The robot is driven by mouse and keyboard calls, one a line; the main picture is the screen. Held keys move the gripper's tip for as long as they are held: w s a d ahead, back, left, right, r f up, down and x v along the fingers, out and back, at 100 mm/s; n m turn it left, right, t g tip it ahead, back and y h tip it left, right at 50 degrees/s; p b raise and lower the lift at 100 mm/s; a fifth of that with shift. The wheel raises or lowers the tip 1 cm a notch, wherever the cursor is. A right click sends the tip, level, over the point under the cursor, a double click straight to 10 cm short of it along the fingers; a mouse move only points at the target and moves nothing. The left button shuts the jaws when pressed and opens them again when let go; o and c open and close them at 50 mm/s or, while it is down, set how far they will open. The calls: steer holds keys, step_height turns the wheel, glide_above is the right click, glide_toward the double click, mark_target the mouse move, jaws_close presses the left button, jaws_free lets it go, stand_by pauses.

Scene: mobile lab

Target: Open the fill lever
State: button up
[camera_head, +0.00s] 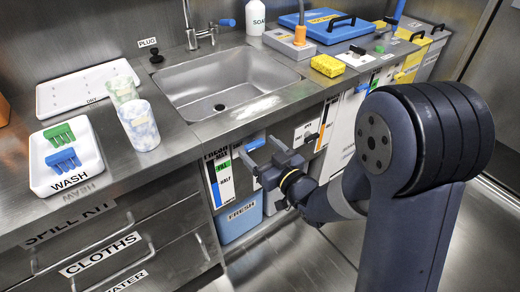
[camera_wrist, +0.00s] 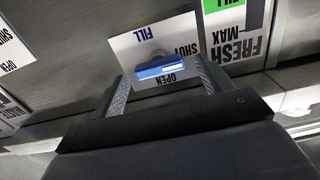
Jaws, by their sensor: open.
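The fill lever is a blue handle on a white plate marked FILL, SHUT and OPEN. In the wrist view the lever (camera_wrist: 168,69) lies nearly level across the plate (camera_wrist: 130,45), and the words are upside down. My gripper (camera_wrist: 161,76) is open, with one finger on each side of the lever. Its jaws look empty, and I cannot tell whether either finger touches the lever. In the head view my gripper (camera_head: 262,154) is at the cabinet front below the counter, and the blue lever (camera_head: 256,143) shows just behind the fingers.
A FRESH gauge with a green FILL band (camera_wrist: 222,6) is beside the plate. A blue FRESH container (camera_head: 240,217) stands below. Another OPEN/SHUT plate (camera_wrist: 12,52) is to the left in the wrist view. The sink (camera_head: 225,85) and counter are above.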

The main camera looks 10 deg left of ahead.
steer(key=shift+w+a, duration=0.2)
steer(key=shift+a, duration=0.05)
steer(key=shift+c, duration=0.5)
